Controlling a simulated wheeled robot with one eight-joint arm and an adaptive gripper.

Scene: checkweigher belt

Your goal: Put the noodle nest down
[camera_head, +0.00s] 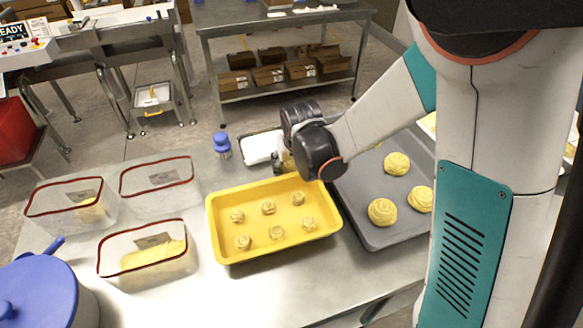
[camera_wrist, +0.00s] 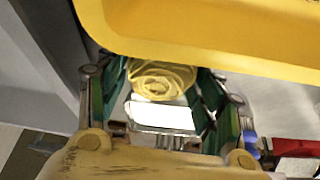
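My gripper (camera_wrist: 162,92) has a green-padded finger on each side of a pale yellow coiled noodle nest (camera_wrist: 162,78), and it looks shut on it. The nest is off the table, close to the yellow tray's edge in the wrist view. In the head view my gripper (camera_head: 284,160) is behind the yellow tray (camera_head: 222,243), mostly hidden by my dark wrist; I cannot make out the held nest there. A small white-topped tray (camera_head: 258,147) lies behind the yellow tray, and a white surface (camera_wrist: 160,116) shows beyond the fingers in the wrist view.
The yellow tray holds several small nests (camera_head: 268,207). A grey tray (camera_head: 377,232) on the right holds larger nests (camera_head: 382,211). Clear red-rimmed bins (camera_head: 150,262) stand left. A blue-topped object (camera_head: 222,143) stands near the white-topped tray; a blue pot (camera_head: 40,295) is front left.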

